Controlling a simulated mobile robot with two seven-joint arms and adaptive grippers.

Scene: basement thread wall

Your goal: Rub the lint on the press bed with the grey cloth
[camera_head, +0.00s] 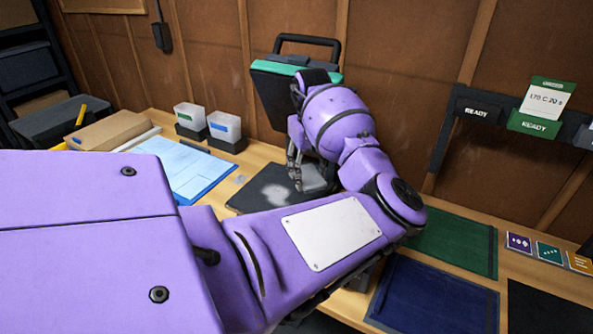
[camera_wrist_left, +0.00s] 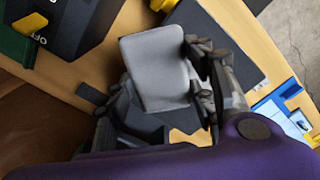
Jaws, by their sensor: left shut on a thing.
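The dark press bed (camera_head: 243,204) lies on the bench, with a pale lint patch (camera_head: 276,192) on its left part. My left gripper (camera_head: 296,178) points down over the bed, just right of and behind the lint. It is shut on the grey cloth (camera_wrist_left: 158,62), which shows as a flat pad between the fingers in the left wrist view. In the head view a grey bit of the cloth (camera_head: 318,178) shows beside the fingers. My left arm hides the bed's right part. I cannot tell whether the cloth touches the bed. My right gripper is out of view.
The press's raised lid with a green edge (camera_head: 276,68) stands behind the bed. A blue board with light sheets (camera_head: 190,172) and two small bins (camera_head: 226,126) lie to the left. Green (camera_head: 455,240) and blue (camera_head: 435,300) mats lie to the right. A black OFF box (camera_wrist_left: 75,25) is near the gripper.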

